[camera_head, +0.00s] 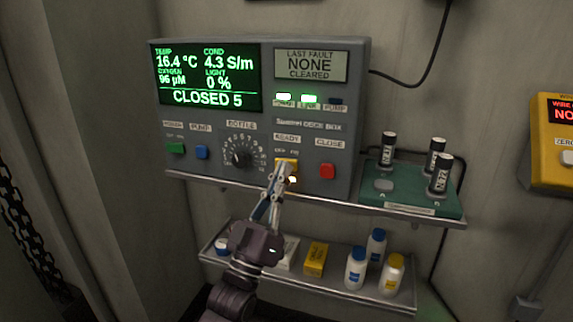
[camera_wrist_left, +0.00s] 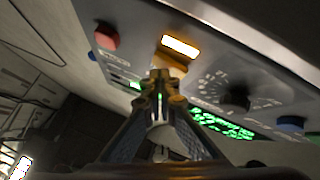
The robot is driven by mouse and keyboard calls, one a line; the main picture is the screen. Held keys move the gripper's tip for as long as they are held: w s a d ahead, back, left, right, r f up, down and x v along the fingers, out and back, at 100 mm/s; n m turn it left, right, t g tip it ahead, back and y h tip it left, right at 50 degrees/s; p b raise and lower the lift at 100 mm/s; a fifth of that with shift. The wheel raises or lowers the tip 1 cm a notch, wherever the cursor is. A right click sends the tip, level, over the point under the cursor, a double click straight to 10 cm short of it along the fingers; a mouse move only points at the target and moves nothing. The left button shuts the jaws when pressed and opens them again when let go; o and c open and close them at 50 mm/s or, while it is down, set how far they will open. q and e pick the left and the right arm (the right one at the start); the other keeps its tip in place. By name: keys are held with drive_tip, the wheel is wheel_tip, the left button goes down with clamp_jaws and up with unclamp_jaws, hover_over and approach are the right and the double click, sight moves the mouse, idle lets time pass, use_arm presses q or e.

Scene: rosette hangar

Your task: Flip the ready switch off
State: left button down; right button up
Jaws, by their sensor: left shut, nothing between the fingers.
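The grey deck box (camera_head: 310,125) stands on the upper shelf against the wall. Its ready switch (camera_head: 286,164) is a yellow-orange rocker below the READY label, and its lower part is lit. In the left wrist view the switch (camera_wrist_left: 176,56) shows a bright lit end and a darker orange end close to the fingertips. My left gripper (camera_head: 280,172) is shut and empty, with its tips at the switch; I cannot tell whether they touch it. The fingertips also show in the left wrist view (camera_wrist_left: 160,78). My right gripper is not in view.
A red CLOSE button (camera_head: 327,171) sits right of the switch, and the bottle dial (camera_head: 240,154) sits left. A green battery tray (camera_head: 405,197) stands at the right on the shelf. Bottles and a yellow box (camera_head: 314,259) stand on the lower shelf (camera_head: 345,289).

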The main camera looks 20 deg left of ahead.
use_arm(q)
drive_tip(key=shift+w+a+r, duration=0.1)
drive_tip(key=shift+w+r, duration=0.05)
idle(0.7)
drive_tip(key=shift+w+a+r+y, duration=0.1)
drive_tip(key=shift+r+y, duration=0.1)
drive_tip(key=shift+y, duration=0.1)
idle(0.5)
